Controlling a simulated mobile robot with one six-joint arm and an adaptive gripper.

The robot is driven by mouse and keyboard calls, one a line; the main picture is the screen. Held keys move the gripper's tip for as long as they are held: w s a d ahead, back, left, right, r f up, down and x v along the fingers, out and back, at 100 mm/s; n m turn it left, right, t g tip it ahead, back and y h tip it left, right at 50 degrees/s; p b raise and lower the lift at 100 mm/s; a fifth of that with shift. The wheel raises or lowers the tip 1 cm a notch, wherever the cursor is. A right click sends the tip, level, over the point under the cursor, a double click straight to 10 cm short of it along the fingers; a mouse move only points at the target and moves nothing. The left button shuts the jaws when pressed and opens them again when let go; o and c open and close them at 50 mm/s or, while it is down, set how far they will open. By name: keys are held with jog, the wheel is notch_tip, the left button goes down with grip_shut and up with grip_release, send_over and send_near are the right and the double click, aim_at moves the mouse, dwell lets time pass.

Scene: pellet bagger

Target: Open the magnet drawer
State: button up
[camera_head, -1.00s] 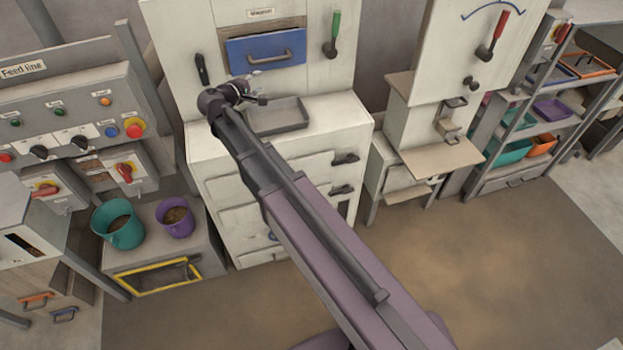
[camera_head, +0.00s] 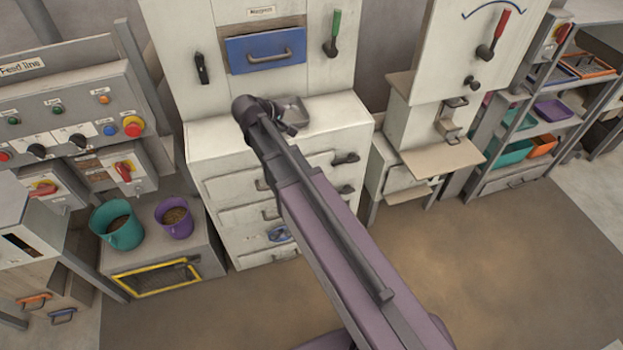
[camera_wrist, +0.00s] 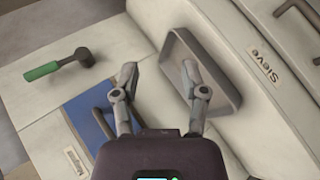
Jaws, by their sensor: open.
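The magnet drawer (camera_head: 240,58) has a blue front with a grey bar handle (camera_head: 269,54), set in the white upper cabinet under a small label (camera_head: 262,11). It looks shut. In the wrist view its blue front (camera_wrist: 80,112) lies at lower left, partly hidden by my gripper, with the handle (camera_wrist: 103,124) beside the left finger. My gripper (camera_wrist: 158,74) is open and empty, its fingers pointing towards the white ledge and grey tray. In the head view my gripper (camera_head: 287,127) is below the drawer, near the tray, and its fingers are hard to make out.
The grey tray (camera_head: 294,108) sits on the ledge below the drawer; it also shows in the wrist view (camera_wrist: 222,82). A green-handled lever (camera_head: 334,34) is right of the drawer, a black one (camera_head: 201,68) left. Lower drawers (camera_head: 238,187) have dark handles.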

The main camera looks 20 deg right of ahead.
jog(key=s+d+f+m+g+y+b, duration=0.1)
jog(key=s+f+m+g+y, duration=0.1)
jog(key=s, duration=0.7)
jog(key=s+f+m+g+y+b, duration=0.1)
jog(key=s+f+m+g+y, duration=0.2)
jog(key=s+f+y, duration=0.2)
jog(key=shift+s+d+f, duration=0.4)
jog(key=shift+s+f, duration=0.8)
jog(key=shift+s, duration=0.65)
jog(key=s+y, duration=0.1)
jog(key=s, duration=0.1)
jog(key=shift+s+a+f+m+g+y, duration=0.1)
jog(key=shift+s+a+m+g+y, duration=0.2)
jog(key=shift+s+a+g+y, duration=0.1)
jog(key=shift+w, duration=0.1)
